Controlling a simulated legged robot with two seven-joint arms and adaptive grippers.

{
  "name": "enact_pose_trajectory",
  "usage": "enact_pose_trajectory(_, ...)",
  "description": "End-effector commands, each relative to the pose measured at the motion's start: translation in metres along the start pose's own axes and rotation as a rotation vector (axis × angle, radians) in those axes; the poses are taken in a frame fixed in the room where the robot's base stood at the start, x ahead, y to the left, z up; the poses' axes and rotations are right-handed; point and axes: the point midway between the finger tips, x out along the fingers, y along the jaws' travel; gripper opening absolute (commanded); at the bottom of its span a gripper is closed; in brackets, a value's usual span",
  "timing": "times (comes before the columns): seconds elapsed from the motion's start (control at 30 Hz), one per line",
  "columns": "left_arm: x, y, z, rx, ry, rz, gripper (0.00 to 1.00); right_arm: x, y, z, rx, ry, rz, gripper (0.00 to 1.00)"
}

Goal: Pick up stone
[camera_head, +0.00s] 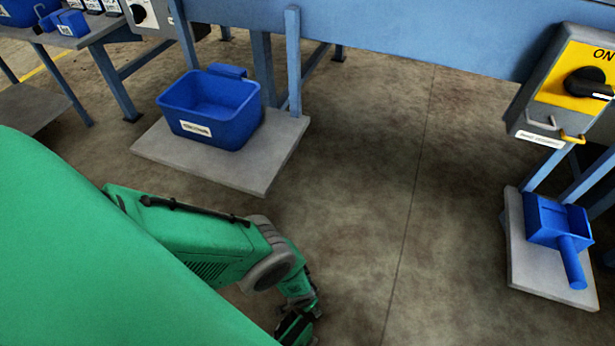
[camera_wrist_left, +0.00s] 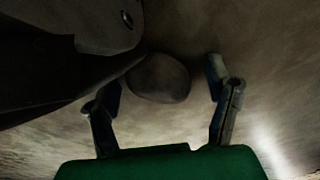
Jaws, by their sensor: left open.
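The stone (camera_wrist_left: 158,78) is a dark, rounded lump lying on the brownish floor in the left wrist view. My left gripper (camera_wrist_left: 164,74) is open, with one finger on each side of the stone in the picture. Gaps show between the stone and both fingers, and I cannot tell how far beyond the fingertips it lies. I do not see the stone in the head view. There, my green limb reaches down to the bottom edge, and no fingers can be made out. My right gripper is in neither view.
A blue tub (camera_head: 213,106) stands on a grey slab (camera_head: 260,165). A blue scoop (camera_head: 560,228) lies on another slab (camera_head: 535,270) at right, below a yellow switch box (camera_head: 575,85). Blue machine legs (camera_head: 293,60) stand behind. The concrete floor between is clear.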

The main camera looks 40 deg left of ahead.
Motion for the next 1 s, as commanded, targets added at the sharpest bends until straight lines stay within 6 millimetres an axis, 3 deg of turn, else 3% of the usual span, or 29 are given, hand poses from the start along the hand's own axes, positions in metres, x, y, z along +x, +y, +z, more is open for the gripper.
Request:
enact_pose_trajectory(0.2,-0.001,0.0,0.0,0.0,0.0,0.0,0.69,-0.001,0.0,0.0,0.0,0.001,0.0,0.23)
enact_pose_trajectory(0.37,-0.001,0.0,0.0,0.0,0.0,0.0,0.13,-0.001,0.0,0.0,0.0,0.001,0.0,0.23)
enact_pose_trajectory(0.73,-0.006,0.0,-0.001,0.001,0.0,0.0,0.13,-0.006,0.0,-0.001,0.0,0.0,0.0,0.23)
enact_pose_trajectory(1.0,-0.05,0.001,-0.009,0.001,0.001,0.0,0.13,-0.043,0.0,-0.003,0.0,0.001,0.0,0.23)
